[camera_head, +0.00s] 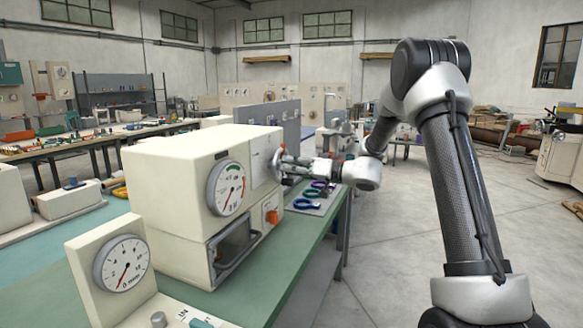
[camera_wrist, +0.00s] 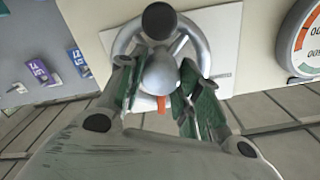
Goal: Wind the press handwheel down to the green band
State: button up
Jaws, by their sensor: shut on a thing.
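The press (camera_head: 190,165) is a cream box on the green bench, with a round dial (camera_head: 227,188) on its front. The dial has a green band near its top and a red arc on its right; its needle is too small to read surely. The grey spoked handwheel (camera_head: 277,166) sits on the press's right side. The wrist view shows its rim, a round hub (camera_wrist: 160,73) and a dark knob (camera_wrist: 159,20) at the top. My gripper (camera_wrist: 165,100) is shut on the handwheel, its green-padded fingers either side of the hub. The fingers hide the lower rim.
A second dial (camera_head: 124,263) on a cream box stands at the front left. An orange knob (camera_head: 271,217) is below the handwheel. Purple and green items lie on the bench beyond the press. Open floor lies to the right.

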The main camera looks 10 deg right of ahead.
jog(key=m, duration=0.4)
jog(key=shift+m, duration=0.3)
jog(key=m, duration=0.4)
jog(key=shift+f+m, duration=0.1)
jog(key=shift+m, duration=0.2)
jog(key=m, duration=0.8)
jog(key=shift+f, duration=0.1)
jog(key=m, duration=0.3)
jog(key=shift+m, duration=0.4)
jog(key=m, duration=0.4)
jog(key=shift+f, duration=0.1)
jog(key=m, duration=0.5)
jog(key=shift+s+m, duration=0.1)
jog(key=shift+m, duration=1.8)
